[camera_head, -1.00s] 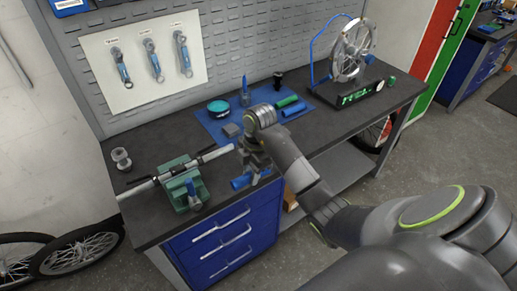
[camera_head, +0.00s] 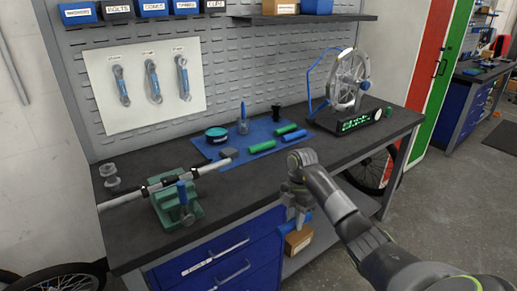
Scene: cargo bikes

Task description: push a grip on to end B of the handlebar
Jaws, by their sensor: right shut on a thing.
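The handlebar (camera_head: 138,196) is a straight pale bar with dark bands. It lies across the green clamp (camera_head: 181,205) on the bench, with its bare right tip (camera_head: 225,162) pointing towards the back. I see no letter telling which end is B. My right gripper (camera_head: 297,214) is shut on a blue grip (camera_head: 291,226), in front of the bench's front edge and apart from the handlebar. The gripper partly hides this grip. Two green grips (camera_head: 294,136) and a blue grip (camera_head: 262,147) lie on the blue mat. My left gripper is not in view.
The blue mat (camera_head: 231,164) also holds a round teal tin (camera_head: 216,134) and a blue-tipped bottle (camera_head: 242,122). A wheel stand (camera_head: 352,122) is at the back right. Blue drawers (camera_head: 215,262) sit below the bench. A cardboard box (camera_head: 298,242) shows below the held grip.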

